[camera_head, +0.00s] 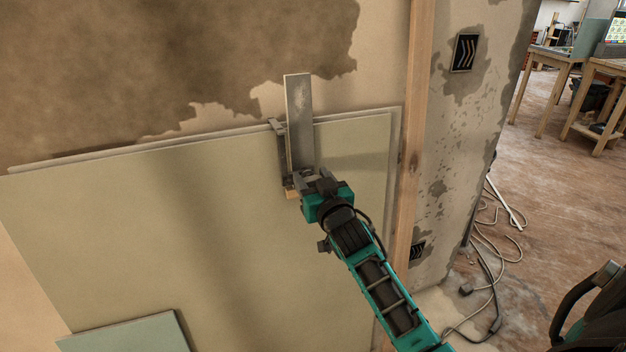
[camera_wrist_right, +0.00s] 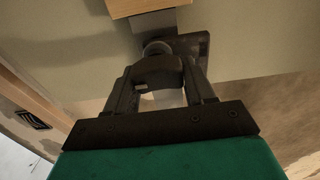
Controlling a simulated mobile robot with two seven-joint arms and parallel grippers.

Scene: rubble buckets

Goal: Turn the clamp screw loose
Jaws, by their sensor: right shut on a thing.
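The clamp (camera_head: 281,150) sits over the top edge of a large beige board (camera_head: 230,220) leaning on the wall. A flat grey metal bar (camera_head: 298,115) stands upright at it. My right gripper (camera_head: 305,183) is at the clamp's lower end, in front of the board. In the right wrist view its fingers (camera_wrist_right: 160,85) are shut on the dark clamp screw (camera_wrist_right: 157,66); the fingers hide part of it. A small wooden block (camera_head: 292,194) shows beside the gripper, and also in the wrist view (camera_wrist_right: 146,8). My left gripper is not in view.
A wooden post (camera_head: 413,150) stands just right of the board. A pale green panel (camera_head: 130,336) is at the lower left. Cables (camera_head: 490,245) lie on the floor at the right, and wooden tables (camera_head: 550,55) stand farther back.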

